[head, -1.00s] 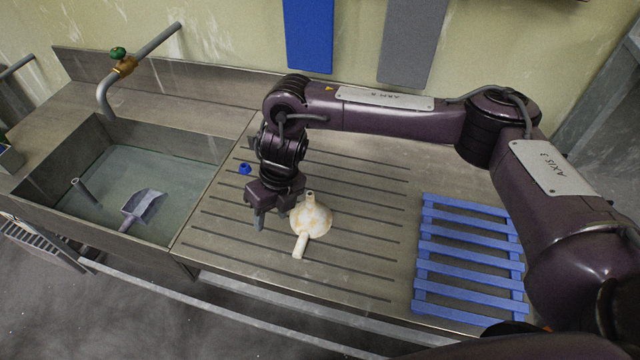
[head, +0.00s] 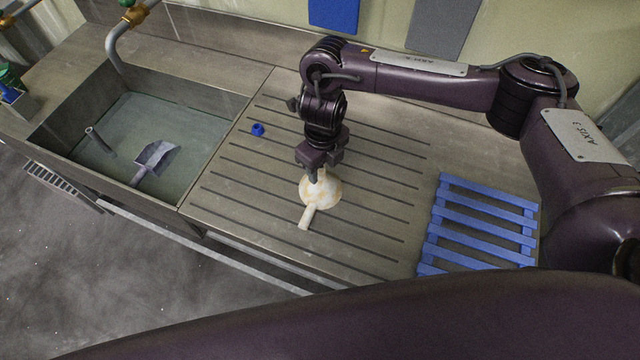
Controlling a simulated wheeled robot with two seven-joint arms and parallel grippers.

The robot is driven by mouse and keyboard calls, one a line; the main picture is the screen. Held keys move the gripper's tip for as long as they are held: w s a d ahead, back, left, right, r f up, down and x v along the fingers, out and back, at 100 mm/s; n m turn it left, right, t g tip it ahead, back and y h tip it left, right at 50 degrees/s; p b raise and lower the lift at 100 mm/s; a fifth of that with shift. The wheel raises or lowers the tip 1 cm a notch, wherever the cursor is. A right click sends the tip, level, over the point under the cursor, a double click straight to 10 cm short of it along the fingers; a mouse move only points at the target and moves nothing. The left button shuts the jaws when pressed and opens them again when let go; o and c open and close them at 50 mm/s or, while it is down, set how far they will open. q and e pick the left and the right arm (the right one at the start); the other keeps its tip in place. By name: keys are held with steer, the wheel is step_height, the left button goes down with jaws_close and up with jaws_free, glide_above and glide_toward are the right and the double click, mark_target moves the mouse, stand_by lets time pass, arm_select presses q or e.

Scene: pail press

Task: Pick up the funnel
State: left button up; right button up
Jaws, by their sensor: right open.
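The funnel (head: 325,195) is cream white with brownish stains. It lies on the grooved metal drainboard, and a narrow pale part of it points toward the front edge. My right gripper (head: 319,176) points down from above at the funnel's back side. Its jaws are open, and a finger overlaps the funnel's upper edge in the picture. I cannot tell whether the finger touches it. The gripper hides part of the funnel's back. My left gripper is not in view.
A blue slatted rack (head: 480,225) lies to the right on the drainboard (head: 240,190). A small blue piece (head: 257,130) lies at the back left. A sink (head: 70,165) with water and a grey scoop (head: 155,158) is at left, under a tap (head: 130,15).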

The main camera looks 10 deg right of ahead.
steer(key=shift+f, duration=0.35)
jaws_close()
steer(key=shift+r, duration=0.1)
